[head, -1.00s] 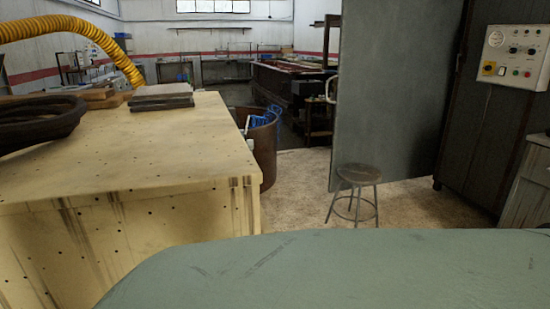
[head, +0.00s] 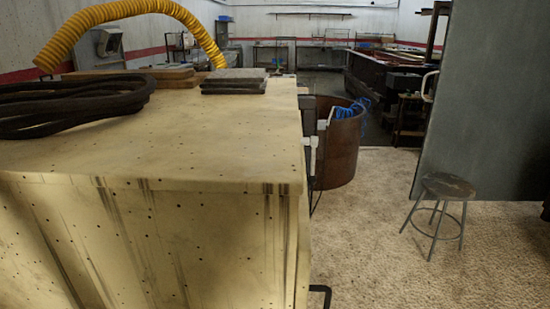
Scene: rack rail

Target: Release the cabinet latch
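A worn cream-yellow cabinet (head: 205,235) with small holes and dark streaks fills the left and lower left of the head view. A black bar-like handle (head: 321,291) sticks out from its right side near the bottom edge of the picture. Higher on that side are dark and white fittings (head: 312,141), seen almost edge-on. I cannot tell which of these parts, if any, is the latch. The cabinet's right side face is mostly hidden. My gripper is not in view.
On the cabinet top lie black coiled hoses (head: 75,107), stacked dark slabs (head: 234,80) and a yellow corrugated hose (head: 135,10). A rusty drum (head: 340,150) stands behind its right side. A stool (head: 447,188) stands by a grey panel (head: 495,100). Speckled floor (head: 370,250) is clear between.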

